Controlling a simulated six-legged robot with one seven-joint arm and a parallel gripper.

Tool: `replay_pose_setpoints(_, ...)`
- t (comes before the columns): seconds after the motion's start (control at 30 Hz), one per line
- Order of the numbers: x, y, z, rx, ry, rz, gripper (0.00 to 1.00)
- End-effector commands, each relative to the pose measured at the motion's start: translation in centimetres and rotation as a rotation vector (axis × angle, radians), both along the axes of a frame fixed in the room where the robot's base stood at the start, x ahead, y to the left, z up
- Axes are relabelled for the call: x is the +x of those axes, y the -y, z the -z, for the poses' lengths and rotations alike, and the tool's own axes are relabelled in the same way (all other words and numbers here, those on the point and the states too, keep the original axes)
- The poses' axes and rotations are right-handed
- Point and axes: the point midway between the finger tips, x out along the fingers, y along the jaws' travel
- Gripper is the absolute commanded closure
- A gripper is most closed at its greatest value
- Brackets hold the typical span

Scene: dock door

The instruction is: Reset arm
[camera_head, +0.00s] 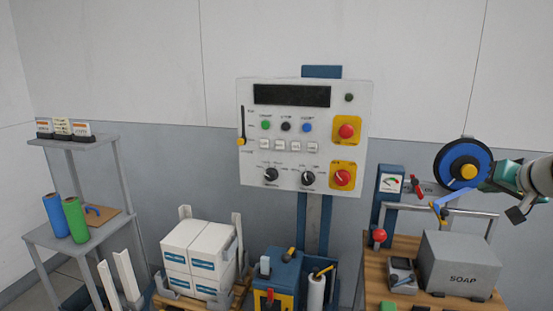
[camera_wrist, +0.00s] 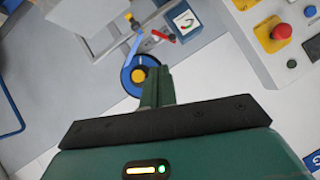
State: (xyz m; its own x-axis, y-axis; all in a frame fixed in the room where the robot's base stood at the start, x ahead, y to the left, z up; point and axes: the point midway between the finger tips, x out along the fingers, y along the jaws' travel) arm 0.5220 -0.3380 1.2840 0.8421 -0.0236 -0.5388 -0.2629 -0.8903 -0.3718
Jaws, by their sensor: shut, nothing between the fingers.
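My gripper (camera_head: 488,184) is at the right edge of the head view, at the end of my grey and white arm. It is raised above the workbench, beside a round black and blue wheel with a yellow hub (camera_head: 449,165). In the wrist view my gripper (camera_wrist: 160,76) shows as green fingers close together and empty, with the blue wheel (camera_wrist: 129,75) just behind them. I cannot tell whether the fingers touch the wheel.
A control panel (camera_head: 318,97) with buttons and knobs stands mid-view. Below my gripper, the wooden bench (camera_head: 376,273) holds a grey SOAP box (camera_head: 461,262). Left are white boxes (camera_head: 184,252) on a pallet and a grey shelf (camera_head: 95,232). The upper wall area is clear.

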Motion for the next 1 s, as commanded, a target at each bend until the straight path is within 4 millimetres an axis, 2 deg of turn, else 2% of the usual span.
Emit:
replay_pose_setpoints(0.03, 0.1, -2.0, 0.1, 0.001, -0.014, -0.024, 1.00)
replay_pose_setpoints(0.27, -1.1, -8.6, 1.4, 0.006, -0.093, -0.085, 1.00)
replay_pose_setpoints(0.47, -3.7, -16.0, 3.4, -0.007, -0.185, -0.158, 1.00)
replay_pose_setpoints(0.57, -6.4, -20.7, 5.1, -0.031, -0.249, -0.206, 1.00)
replay_pose_setpoints(0.7, -11.6, -27.0, 8.4, -0.090, -0.348, -0.275, 1.00)
replay_pose_setpoints(0.8, -15.7, -30.3, 11.1, -0.148, -0.410, -0.315, 1.00)
replay_pose_setpoints(0.9, -19.4, -32.4, 13.8, -0.213, -0.456, -0.343, 1.00)
replay_pose_setpoints(1.0, -22.0, -33.4, 15.8, -0.266, -0.484, -0.360, 1.00)
